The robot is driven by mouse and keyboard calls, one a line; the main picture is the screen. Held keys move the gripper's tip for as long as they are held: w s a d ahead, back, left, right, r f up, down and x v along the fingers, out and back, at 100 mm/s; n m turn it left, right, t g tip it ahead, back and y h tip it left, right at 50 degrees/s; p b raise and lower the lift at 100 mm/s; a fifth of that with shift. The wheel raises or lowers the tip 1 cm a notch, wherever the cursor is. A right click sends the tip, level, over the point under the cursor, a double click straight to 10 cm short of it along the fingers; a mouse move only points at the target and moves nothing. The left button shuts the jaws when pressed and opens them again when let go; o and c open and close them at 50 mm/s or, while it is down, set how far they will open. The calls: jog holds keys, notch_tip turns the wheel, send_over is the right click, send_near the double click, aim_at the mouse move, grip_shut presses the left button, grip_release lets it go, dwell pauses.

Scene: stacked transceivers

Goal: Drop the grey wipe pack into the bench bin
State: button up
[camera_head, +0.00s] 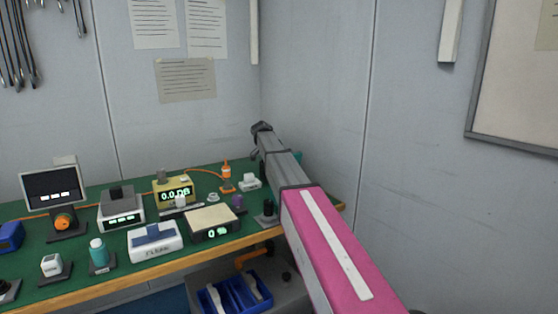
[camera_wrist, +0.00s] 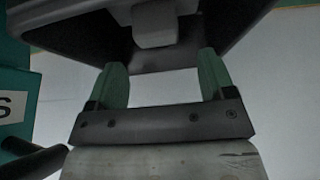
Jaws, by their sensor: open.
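My gripper (camera_wrist: 162,62) is open in the wrist view, its two green fingers wide apart with nothing clasped between them. A pale grey block (camera_wrist: 155,22) on a dark base is just beyond the fingertips; I cannot tell whether it is the grey wipe pack. In the head view, my arm reaches over the bench's back right, and its fingers cannot be made out. A small white-grey item (camera_head: 250,182) lies below the arm's far end. A teal object (camera_head: 298,157) is mostly hidden behind my arm; I cannot tell whether it is the bench bin.
A teal, partly labelled object (camera_wrist: 15,75) is close at the wrist view's left. A blue tray (camera_head: 233,296) sits below the bench.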

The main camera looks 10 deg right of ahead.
jog(key=v, duration=1)
jog(key=shift+r, duration=0.2)
